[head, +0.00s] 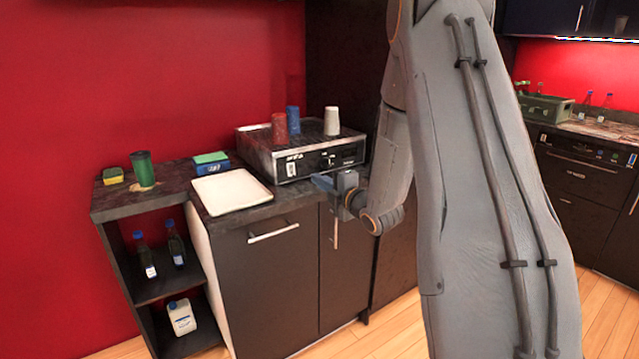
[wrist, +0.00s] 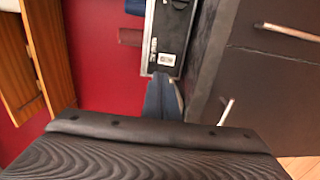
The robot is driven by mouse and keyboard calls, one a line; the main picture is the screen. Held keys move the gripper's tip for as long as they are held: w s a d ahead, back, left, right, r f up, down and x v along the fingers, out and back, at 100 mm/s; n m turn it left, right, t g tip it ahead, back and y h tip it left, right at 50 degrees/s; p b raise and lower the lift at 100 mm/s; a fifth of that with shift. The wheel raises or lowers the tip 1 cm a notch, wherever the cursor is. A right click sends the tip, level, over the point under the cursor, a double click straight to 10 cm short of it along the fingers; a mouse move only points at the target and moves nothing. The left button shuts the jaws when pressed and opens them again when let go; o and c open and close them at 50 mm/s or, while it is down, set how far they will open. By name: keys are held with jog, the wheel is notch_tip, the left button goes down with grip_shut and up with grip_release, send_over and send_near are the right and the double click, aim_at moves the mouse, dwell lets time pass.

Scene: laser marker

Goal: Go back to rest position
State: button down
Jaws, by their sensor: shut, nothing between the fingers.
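My gripper (head: 322,182) is in front of the laser marker (head: 310,165) in the head view, near the counter's front edge. Its fingers are together and hold nothing. In the wrist view the blue-grey fingers (wrist: 162,98) point toward the marker's front panel (wrist: 168,45). I cannot tell whether they touch it. My arm crosses the right half of the head view and hides part of the room behind it.
A red cup (head: 279,128), a blue cup (head: 293,119) and a white cup (head: 331,121) stand on the marker. A white tray (head: 231,192), green cup (head: 143,169), box (head: 211,163) and sponge (head: 113,175) are left of it. Bottles (head: 176,243) stand on a shelf.

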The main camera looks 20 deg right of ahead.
dwell(0.4)
jog(key=s+a+f+m+g+h, duration=0.1)
jog(key=s+a+m+g, duration=0.3)
jog(key=s, duration=0.8)
jog(key=s+a+f+m+g+h, duration=0.1)
jog(key=s+a+f+m+g, duration=0.3)
jog(key=s+m+g, duration=0.3)
jog(key=s+a+f+m+g+h, duration=0.1)
jog(key=s+a+m+g, duration=0.4)
jog(key=s, duration=1.2)
jog(key=a+f+m, duration=0.1)
jog(key=m, duration=0.3)
jog(key=shift+f+g, duration=0.3)
jog(key=shift+f, duration=0.05)
jog(key=shift+s, duration=0.15)
